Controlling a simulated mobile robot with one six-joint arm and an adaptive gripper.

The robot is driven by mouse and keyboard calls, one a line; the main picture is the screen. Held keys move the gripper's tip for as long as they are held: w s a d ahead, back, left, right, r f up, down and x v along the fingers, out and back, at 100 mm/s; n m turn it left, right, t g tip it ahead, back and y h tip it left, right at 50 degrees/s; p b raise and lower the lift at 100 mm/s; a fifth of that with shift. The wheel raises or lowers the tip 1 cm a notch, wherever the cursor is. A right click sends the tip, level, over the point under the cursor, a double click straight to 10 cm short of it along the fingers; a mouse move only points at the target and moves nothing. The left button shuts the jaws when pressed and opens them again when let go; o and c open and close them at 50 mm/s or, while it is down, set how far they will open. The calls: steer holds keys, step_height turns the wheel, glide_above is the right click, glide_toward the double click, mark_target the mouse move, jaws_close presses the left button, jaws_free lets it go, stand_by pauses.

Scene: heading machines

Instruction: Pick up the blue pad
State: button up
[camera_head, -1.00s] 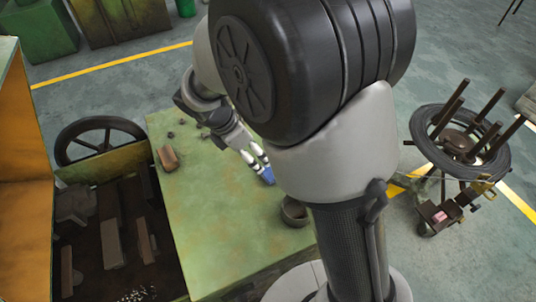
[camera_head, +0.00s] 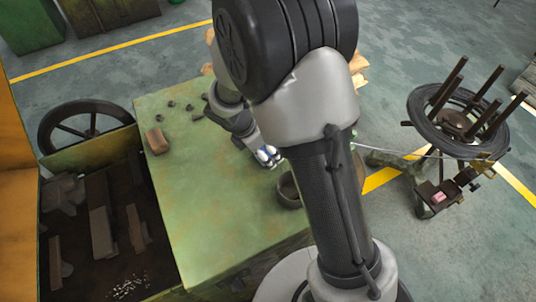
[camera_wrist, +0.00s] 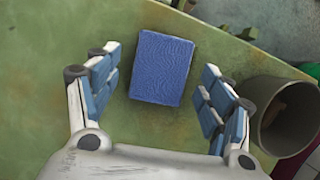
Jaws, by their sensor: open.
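The blue pad (camera_wrist: 161,68) lies flat on the green tabletop in the wrist view, a small textured rectangle turned slightly. My gripper (camera_wrist: 160,88) is open, with one blue-padded finger on each side of the pad. The pad is between the fingers and a little ahead of them, and neither finger appears to touch it. In the head view my gripper (camera_head: 268,157) is low over the right part of the table, partly behind my arm. The pad cannot be made out there.
The green table (camera_head: 205,215) is mostly bare. A round dark cup (camera_head: 288,190) stands close right of my gripper. A brown block (camera_head: 157,141) and several small dark pieces lie at the far left. A wheeled stand with upright rods (camera_head: 458,125) is off to the right.

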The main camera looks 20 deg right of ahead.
steer(key=shift+c, duration=0.3)
steer(key=c, duration=1.1)
